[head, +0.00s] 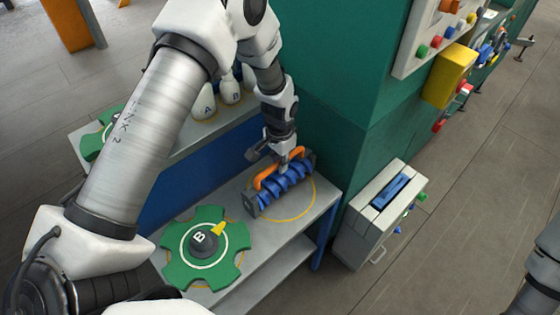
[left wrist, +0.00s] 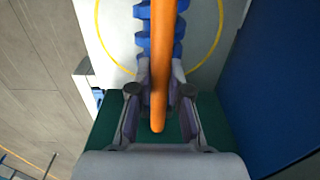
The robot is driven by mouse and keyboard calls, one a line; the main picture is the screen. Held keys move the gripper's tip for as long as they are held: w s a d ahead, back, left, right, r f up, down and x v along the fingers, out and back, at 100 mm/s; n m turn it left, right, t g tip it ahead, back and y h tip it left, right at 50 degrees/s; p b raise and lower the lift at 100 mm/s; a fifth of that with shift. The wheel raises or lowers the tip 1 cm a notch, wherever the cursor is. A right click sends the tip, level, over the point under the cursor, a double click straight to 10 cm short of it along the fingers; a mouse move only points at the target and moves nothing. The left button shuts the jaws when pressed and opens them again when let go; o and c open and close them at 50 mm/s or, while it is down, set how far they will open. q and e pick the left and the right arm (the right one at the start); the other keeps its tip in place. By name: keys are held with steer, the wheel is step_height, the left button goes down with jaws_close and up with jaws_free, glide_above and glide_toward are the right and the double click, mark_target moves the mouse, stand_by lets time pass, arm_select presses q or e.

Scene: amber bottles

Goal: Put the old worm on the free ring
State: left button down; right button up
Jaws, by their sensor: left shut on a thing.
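The worm (head: 286,186) is a blue screw in a dark frame with an orange handle (head: 265,178). It is at the yellow ring (head: 312,203) on the grey shelf; I cannot tell whether it rests on the shelf or hangs just above. My left gripper (head: 284,163) is shut on the orange handle. In the left wrist view the handle (left wrist: 160,90) runs between the fingers (left wrist: 160,92), with the blue worm (left wrist: 143,42) under it and the yellow ring (left wrist: 98,32) around. My right gripper is out of view.
A green star wheel marked B (head: 180,262) lies on the shelf to the left of the worm. White bottles (head: 205,106) stand on the upper shelf (head: 160,158). A green cabinet wall (head: 350,90) rises behind. A grey box with a blue slot (head: 385,205) stands to the right.

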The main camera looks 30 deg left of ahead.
arm_select(q)
steer(key=shift+f, duration=0.25)
stand_by(0.3)
steer(key=c, duration=1)
jaws_free()
steer(key=shift+c, duration=0.2)
steer(key=shift+f, duration=0.1)
